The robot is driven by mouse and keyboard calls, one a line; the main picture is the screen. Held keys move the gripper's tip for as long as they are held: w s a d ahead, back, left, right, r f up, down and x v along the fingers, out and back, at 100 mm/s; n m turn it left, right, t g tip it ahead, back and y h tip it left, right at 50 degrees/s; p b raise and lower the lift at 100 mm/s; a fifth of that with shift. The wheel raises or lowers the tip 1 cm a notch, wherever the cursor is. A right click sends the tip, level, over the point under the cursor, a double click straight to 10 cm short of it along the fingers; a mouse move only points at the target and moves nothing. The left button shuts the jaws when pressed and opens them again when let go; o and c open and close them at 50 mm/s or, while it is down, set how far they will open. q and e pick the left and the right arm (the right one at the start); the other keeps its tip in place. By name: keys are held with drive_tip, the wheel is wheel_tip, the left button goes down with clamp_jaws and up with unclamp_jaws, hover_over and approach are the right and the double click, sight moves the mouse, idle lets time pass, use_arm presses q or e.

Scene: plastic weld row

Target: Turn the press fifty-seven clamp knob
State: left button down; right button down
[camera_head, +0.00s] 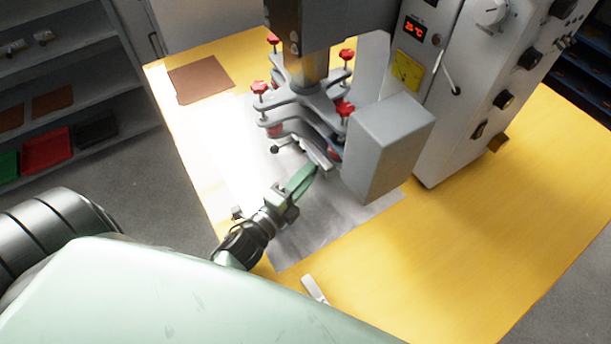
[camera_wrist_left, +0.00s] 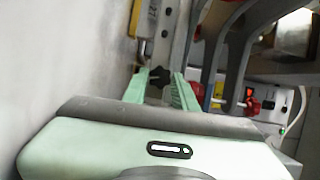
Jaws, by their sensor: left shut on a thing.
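The press (camera_head: 310,95) stands on the yellow table, with a grey spider of arms carrying several red knobs (camera_head: 346,108) under its column. My left gripper (camera_head: 312,170) reaches in low at the front of the press, beside the grey block. In the left wrist view, my left gripper (camera_wrist_left: 160,78) has its green fingers on either side of a small dark lobed knob (camera_wrist_left: 159,76) and is shut on it. That knob is hidden in the head view. My right gripper is not in view.
The grey box-shaped block (camera_head: 388,145) stands close to the right of my left gripper. A black ball-ended lever (camera_head: 274,149) sticks out to the left. A white object (camera_head: 314,289) lies near the front edge of the yellow table (camera_head: 480,230), whose right side is clear.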

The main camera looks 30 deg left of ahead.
use_arm(q)
drive_tip(key=shift+d, duration=0.1)
drive_tip(key=c, duration=1.1)
unclamp_jaws()
drive_tip(key=shift+s+f, duration=0.1)
drive_tip(key=shift+s, duration=0.3)
drive_tip(key=s, duration=0.2)
drive_tip(key=s+b, duration=0.1)
drive_tip(key=s, duration=0.1)
drive_tip(key=s+a, duration=0.1)
drive_tip(key=s, duration=0.2)
